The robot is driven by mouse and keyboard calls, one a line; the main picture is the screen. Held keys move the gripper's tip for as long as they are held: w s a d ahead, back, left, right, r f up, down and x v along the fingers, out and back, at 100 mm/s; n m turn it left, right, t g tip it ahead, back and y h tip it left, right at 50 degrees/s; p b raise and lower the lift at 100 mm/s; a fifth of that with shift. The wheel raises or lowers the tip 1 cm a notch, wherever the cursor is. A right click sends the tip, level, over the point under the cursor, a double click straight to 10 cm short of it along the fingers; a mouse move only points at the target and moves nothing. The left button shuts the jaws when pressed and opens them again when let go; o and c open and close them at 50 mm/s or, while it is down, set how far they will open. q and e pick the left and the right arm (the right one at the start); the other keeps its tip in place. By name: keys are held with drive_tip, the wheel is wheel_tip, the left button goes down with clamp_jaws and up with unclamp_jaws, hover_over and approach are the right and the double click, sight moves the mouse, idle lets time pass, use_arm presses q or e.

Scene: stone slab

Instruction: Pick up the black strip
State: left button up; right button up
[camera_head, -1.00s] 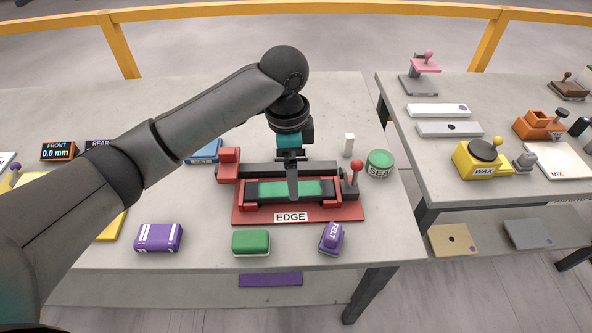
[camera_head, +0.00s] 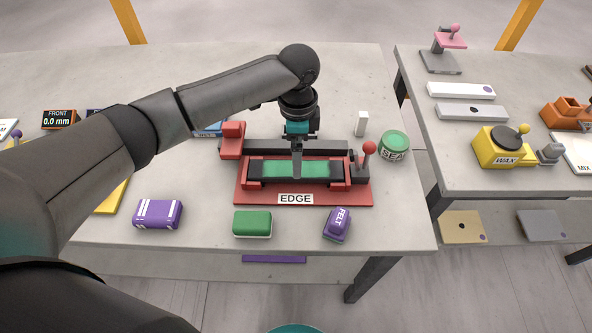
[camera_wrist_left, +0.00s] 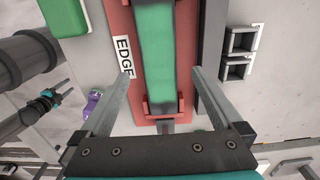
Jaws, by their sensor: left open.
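A long black strip with a green middle (camera_head: 325,168) lies in the red fixture labelled EDGE (camera_head: 350,193). Its dark ends show at the fixture's clamps, and the green part also shows in the left wrist view (camera_wrist_left: 156,50). My left gripper (camera_head: 297,172) is above the strip and points down at it. In the left wrist view its two fingers (camera_wrist_left: 161,78) are apart, one on each side of the strip, with nothing held. I cannot tell their height above it. A small gripper, apparently my right one (camera_wrist_left: 62,92), shows at the left wrist view's edge; its jaws are too small to judge.
A black bar (camera_head: 335,148) runs behind the strip, and a red-knobbed lever (camera_head: 368,150) stands at the right. A green block (camera_head: 252,223), a FELT block (camera_head: 338,224) and a purple block (camera_head: 158,214) sit in front. A green tin (camera_head: 393,146) is to the right.

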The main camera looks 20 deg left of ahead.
use_arm(q)
wheel_tip(320, 180, down, 5)
drive_tip(key=shift+s+a+b, duration=0.1)
drive_tip(key=shift+b, duration=0.3)
clamp_jaws()
idle(0.6)
drive_tip(key=shift+r, duration=0.1)
